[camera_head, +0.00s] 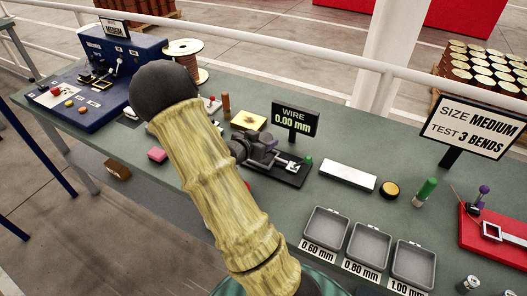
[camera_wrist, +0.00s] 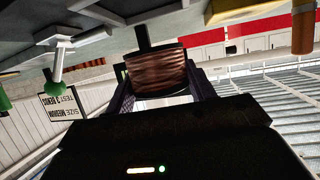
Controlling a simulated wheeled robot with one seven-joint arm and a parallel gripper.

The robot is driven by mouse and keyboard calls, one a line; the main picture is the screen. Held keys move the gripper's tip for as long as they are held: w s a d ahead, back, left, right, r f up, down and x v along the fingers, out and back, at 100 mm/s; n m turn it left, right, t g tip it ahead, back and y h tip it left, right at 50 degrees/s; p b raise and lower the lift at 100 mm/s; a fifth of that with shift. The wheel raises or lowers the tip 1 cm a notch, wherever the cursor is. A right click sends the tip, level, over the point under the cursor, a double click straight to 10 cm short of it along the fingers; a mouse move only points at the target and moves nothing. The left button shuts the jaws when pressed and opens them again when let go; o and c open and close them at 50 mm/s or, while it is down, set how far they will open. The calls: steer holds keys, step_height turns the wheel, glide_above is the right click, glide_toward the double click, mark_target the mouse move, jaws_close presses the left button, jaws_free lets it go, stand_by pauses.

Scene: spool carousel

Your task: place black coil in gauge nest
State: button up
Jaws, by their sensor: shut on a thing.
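The black coil (camera_wrist: 157,72), with copper winding and dark ends, is between the purple fingers of my gripper (camera_wrist: 160,85) in the wrist view. My gripper is shut on it. In the head view my gripper (camera_head: 268,147) is by the left part of the wire gauge (camera_head: 285,175), which has a black base, a pale block and a green knob. The coil cannot be made out there. My gripper covers part of the gauge, so the nest is hidden, and I cannot tell whether the coil touches it. The wire display (camera_head: 295,119) behind reads 0.00 mm.
Three grey trays (camera_head: 325,229) marked 0.60, 0.80 and 1.00 mm stand at the front. A white block (camera_head: 347,176), a yellow-topped round piece (camera_head: 389,190) and a green-capped post (camera_head: 426,191) are right of the gauge. A blue machine (camera_head: 112,75) and a copper spool (camera_head: 186,58) are at back left.

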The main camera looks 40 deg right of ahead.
steer(key=shift+f, duration=0.4)
steer(key=shift+f, duration=1.9)
